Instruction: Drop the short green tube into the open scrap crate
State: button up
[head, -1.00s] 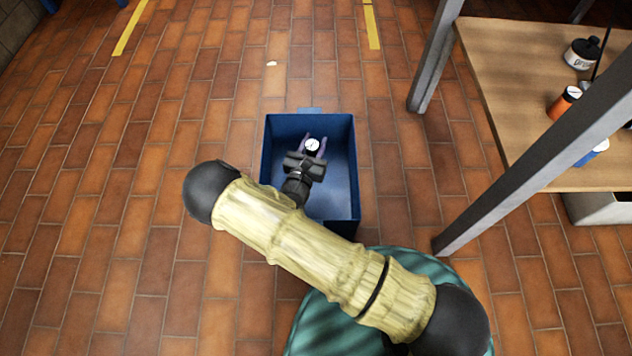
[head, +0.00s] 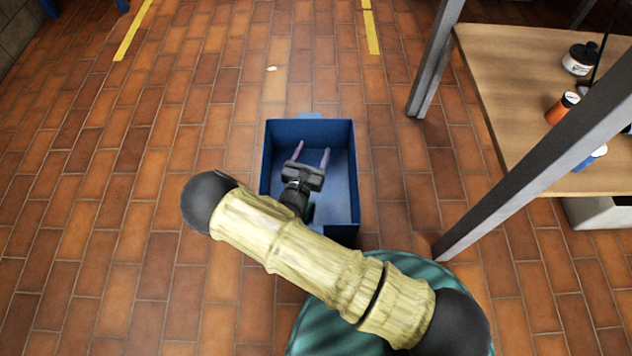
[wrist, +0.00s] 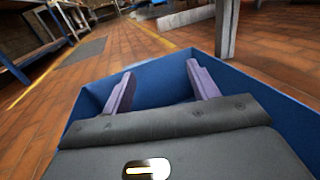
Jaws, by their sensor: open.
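The open blue scrap crate (head: 341,137) stands on the floor ahead of me, and its wall also shows in the wrist view (wrist: 262,90). My gripper (head: 314,148) is over and within the crate's outline. Its two purple fingers are spread, with nothing between them in the wrist view (wrist: 160,72). The crate's near floor is hidden in both views.
A wooden workbench (head: 510,85) with grey legs stands at the right. It carries an orange tube (head: 561,109), a blue tube (head: 591,157) and a white and black jar (head: 580,58). The tiled floor left of the crate is clear.

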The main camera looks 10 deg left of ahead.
jog(key=s+p, duration=0.3)
jog(key=s, duration=0.3)
jog(key=shift+a, duration=0.2)
dwell(0.5)
